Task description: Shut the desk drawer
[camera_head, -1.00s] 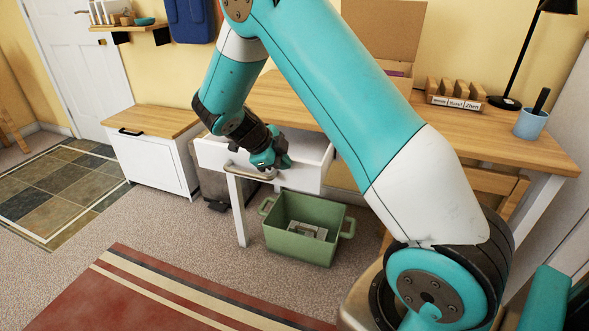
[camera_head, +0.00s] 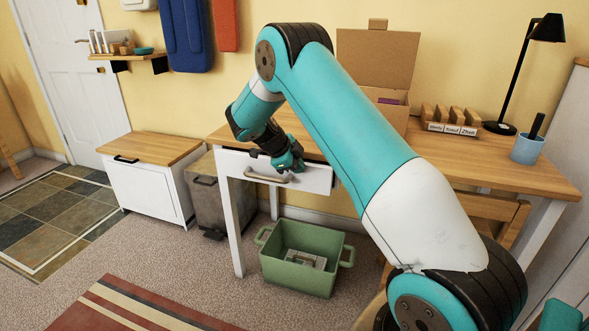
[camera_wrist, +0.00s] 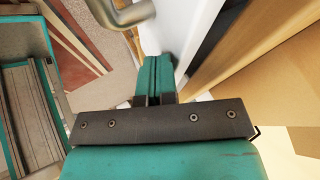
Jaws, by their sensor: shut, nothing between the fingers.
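The desk drawer (camera_head: 318,180) has a white front and a metal bar handle (camera_head: 267,179). In the head view its front sits close under the wooden desk top, and its inside is not visible. The wrist view shows the handle (camera_wrist: 125,12) and a dark strip between the white front (camera_wrist: 190,35) and the wood, so I cannot tell if it is fully flush. My gripper (camera_head: 296,168) is shut and empty at the drawer front, right of the handle. Its closed fingers (camera_wrist: 153,75) point at the white front; contact is unclear.
The wooden desk (camera_head: 480,165) carries an open cardboard box (camera_head: 375,65), a labelled wooden holder (camera_head: 450,125), a black lamp (camera_head: 508,90) and a blue cup (camera_head: 526,149). A green crate (camera_head: 300,270) stands on the floor below. A grey bin (camera_head: 207,200) and white cabinet (camera_head: 147,185) stand left.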

